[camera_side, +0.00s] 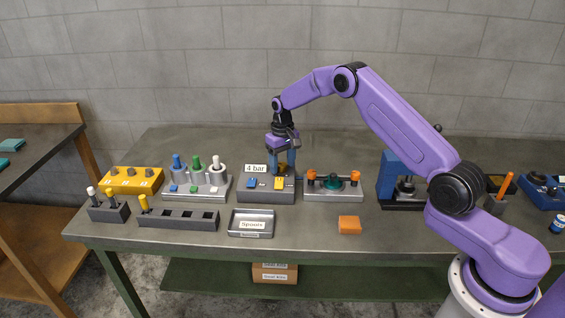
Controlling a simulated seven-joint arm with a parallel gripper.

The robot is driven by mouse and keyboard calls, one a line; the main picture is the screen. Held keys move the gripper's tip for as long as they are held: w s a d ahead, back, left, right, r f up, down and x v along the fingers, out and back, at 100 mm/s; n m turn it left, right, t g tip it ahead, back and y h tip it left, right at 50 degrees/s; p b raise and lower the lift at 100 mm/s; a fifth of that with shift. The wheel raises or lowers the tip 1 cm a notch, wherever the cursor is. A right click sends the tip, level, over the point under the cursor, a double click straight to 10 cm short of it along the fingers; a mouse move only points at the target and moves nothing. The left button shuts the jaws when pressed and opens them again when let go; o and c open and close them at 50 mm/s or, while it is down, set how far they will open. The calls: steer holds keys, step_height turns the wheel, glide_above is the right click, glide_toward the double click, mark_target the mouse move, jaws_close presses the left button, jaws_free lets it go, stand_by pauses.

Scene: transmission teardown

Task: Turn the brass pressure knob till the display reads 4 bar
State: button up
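A grey block (266,194) stands near the middle of the bench, with a blue part (252,183) and a yellow part (279,183) on its front. A white display (255,168) at its back left reads "4 bar". My gripper (283,172) points straight down at the back right of this block. A small patch of the brass knob (282,168) shows at the fingertips, mostly hidden by them. The fingers are at the knob; I cannot tell whether they press on it or stand open around it.
Left of the block stands a grey fixture (194,194) with blue, green and white-topped posts. Right of it is a fixture with orange clamps (333,194). A tray labelled "Spools" (251,233) and an orange block (349,224) lie in front. The front right bench is mostly clear.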

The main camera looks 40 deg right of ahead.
mark_target(281, 165)
steer(key=shift+r, duration=0.1)
step_height(281, 165, up, 17)
steer(key=shift+r, duration=0.15)
stand_by(0.5)
stand_by(0.4)
steer(key=s+a+r+n, duration=0.2)
steer(key=s+a+n, duration=0.1)
steer(key=s+a, duration=0.55)
steer(key=s+a+r+n, duration=0.2)
steer(key=s+a+n, duration=0.1)
steer(key=s+a, duration=0.55)
steer(key=s+d+f+n, duration=0.1)
steer(key=s+d+n, duration=0.1)
steer(key=s, duration=0.8)
steer(key=s+d+f+n, duration=0.2)
steer(key=s+n, duration=0.1)
steer(key=s, duration=0.7)
steer(key=s+d+f+n, duration=0.2)
steer(key=s+d, duration=0.1)
steer(key=s, duration=0.7)
steer(key=shift+n, duration=0.3)
